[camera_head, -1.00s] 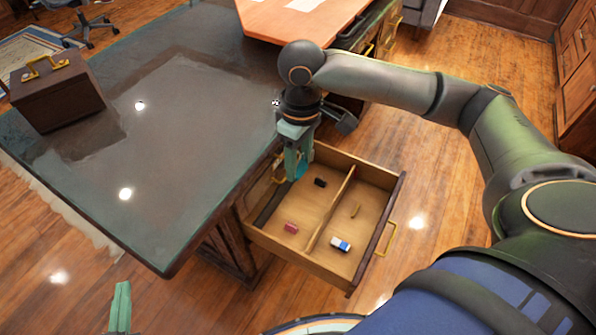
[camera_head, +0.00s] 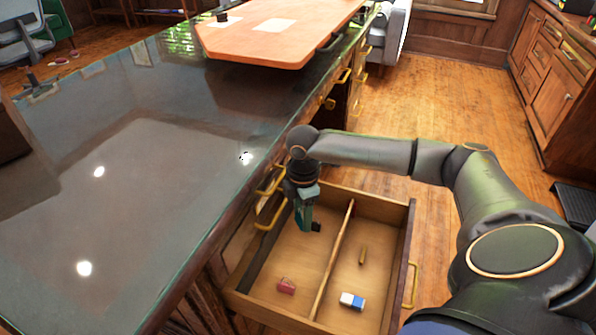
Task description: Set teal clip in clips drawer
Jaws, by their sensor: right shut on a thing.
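The clips drawer (camera_head: 255,308) is pulled out of the desk, and a thin divider (camera_head: 333,258) splits it in two. My right gripper (camera_head: 304,220) points down into the left compartment near its far end. It is shut on the teal clip (camera_head: 301,222), which is mostly hidden between the fingers. A black clip (camera_head: 316,227) lies right beside the fingertips. A red clip (camera_head: 286,286) lies at the near end of the same compartment. My left gripper is out of view.
The right compartment holds a blue and white eraser (camera_head: 352,301) and a small tan piece (camera_head: 363,255). The dark glossy desktop (camera_head: 150,170) borders the drawer on the left. The drawer's brass handle (camera_head: 411,285) faces right, towards open floor.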

